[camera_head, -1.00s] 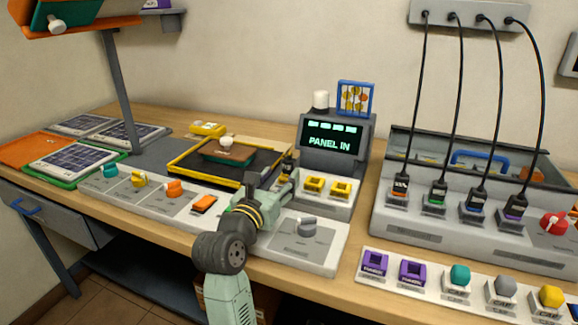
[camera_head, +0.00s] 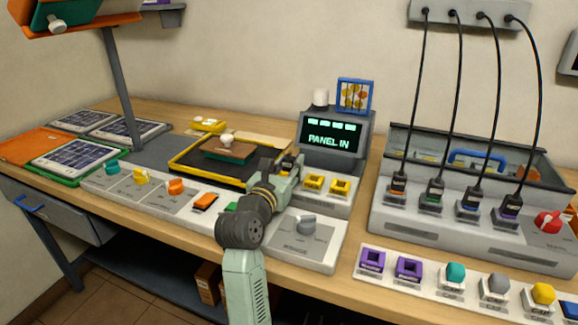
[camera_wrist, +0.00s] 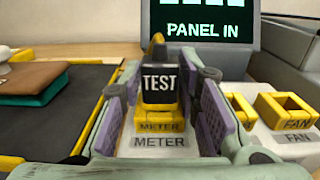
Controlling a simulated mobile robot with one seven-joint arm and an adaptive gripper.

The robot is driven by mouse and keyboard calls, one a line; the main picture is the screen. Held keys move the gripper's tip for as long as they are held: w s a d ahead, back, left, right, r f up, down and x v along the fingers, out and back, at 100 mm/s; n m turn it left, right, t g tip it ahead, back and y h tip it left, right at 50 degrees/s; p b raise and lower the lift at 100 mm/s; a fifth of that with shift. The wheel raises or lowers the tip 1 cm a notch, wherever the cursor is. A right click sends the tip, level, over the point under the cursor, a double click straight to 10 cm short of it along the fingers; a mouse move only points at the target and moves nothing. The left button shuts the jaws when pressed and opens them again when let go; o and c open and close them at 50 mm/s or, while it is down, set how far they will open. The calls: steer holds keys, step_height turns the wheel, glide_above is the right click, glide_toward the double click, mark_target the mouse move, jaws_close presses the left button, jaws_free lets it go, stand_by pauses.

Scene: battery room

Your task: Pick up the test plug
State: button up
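The test plug (camera_wrist: 159,85) is black with a white TEST label. It stands upright in the yellow METER socket (camera_wrist: 160,125) in the wrist view. My gripper (camera_wrist: 172,105) is open, with one purple-padded finger on each side of the plug and a visible gap to both. In the head view my gripper (camera_head: 287,172) is at the small socket block in front of the PANEL IN display (camera_head: 332,139), and it largely hides the plug there.
A black tray with a yellow rim (camera_head: 185,171) is on the left, holding a brown and green block (camera_head: 229,151). A row of switches and knobs (camera_head: 145,178) runs along the front. Corded plugs stand at the right.

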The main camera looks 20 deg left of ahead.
jaws_close()
steer(key=shift+r, duration=0.1)
